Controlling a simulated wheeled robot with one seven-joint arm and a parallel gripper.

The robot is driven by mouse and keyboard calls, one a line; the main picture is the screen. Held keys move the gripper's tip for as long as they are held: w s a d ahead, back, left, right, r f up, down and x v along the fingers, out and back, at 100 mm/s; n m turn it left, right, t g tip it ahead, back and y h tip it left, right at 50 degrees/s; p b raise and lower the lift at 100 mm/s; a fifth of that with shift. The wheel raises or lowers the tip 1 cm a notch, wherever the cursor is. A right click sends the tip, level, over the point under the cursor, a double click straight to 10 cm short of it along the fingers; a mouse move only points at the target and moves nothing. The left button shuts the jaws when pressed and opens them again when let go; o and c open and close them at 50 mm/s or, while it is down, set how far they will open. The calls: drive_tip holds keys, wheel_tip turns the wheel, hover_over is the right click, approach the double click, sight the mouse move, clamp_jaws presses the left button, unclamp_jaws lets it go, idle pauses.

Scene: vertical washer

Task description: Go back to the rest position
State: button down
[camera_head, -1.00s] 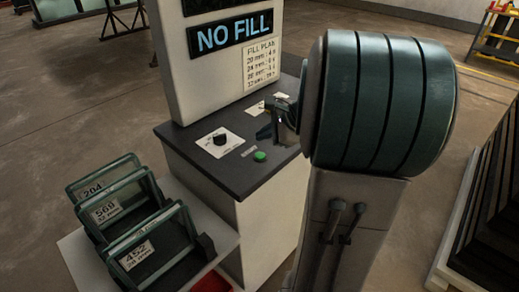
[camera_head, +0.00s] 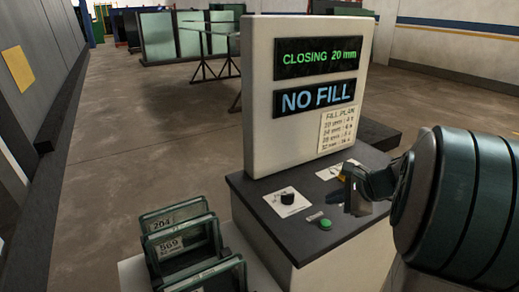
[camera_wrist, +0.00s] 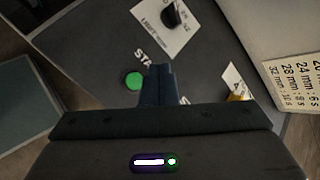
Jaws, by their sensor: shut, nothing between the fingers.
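My gripper (camera_head: 357,192) is above the right part of the dark console top (camera_head: 262,222). Its fingers are together with nothing between them. In the wrist view my gripper (camera_wrist: 160,72) points down over the console, close to the green start button (camera_wrist: 133,80) in that picture. The green button (camera_head: 326,223) also shows in the head view, left of my gripper and apart from it. A black knob (camera_head: 287,198) on a white plate sits further left. A second white plate is partly hidden behind my gripper.
A white display panel (camera_head: 258,110) rises behind the console, reading "CLOSING 20 mm" and "NO FILL". A fill plan label (camera_head: 338,128) is on it. Numbered dark green frames (camera_head: 180,235) stand in a rack at lower left. Open floor (camera_head: 120,130) lies to the left.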

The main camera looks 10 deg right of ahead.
drive_tip(key=s+a+n+g, duration=0.1)
drive_tip(key=s+a+n, duration=0.1)
drive_tip(key=a+n, duration=0.1)
drive_tip(key=s+a+n+g, duration=0.1)
drive_tip(key=s+a+n, duration=0.2)
drive_tip(key=a, duration=0.1)
drive_tip(key=s+a+f+n+g, duration=0.1)
drive_tip(key=s+a+n, duration=0.1)
drive_tip(key=a+n, duration=0.1)
drive_tip(key=shift+s+a+g+h, duration=0.3)
drive_tip(key=shift+s+a, duration=0.1)
drive_tip(key=shift+a, duration=0.3)
drive_tip(key=s+a+f+n+g+h, duration=0.1)
drive_tip(key=s+a+n+h, duration=0.2)
drive_tip(key=s+n, duration=0.7)
drive_tip(key=shift+a+f+n+h, duration=0.25)
drive_tip(key=shift+f+n+h, duration=0.15)
drive_tip(key=shift+n+h, duration=0.3)
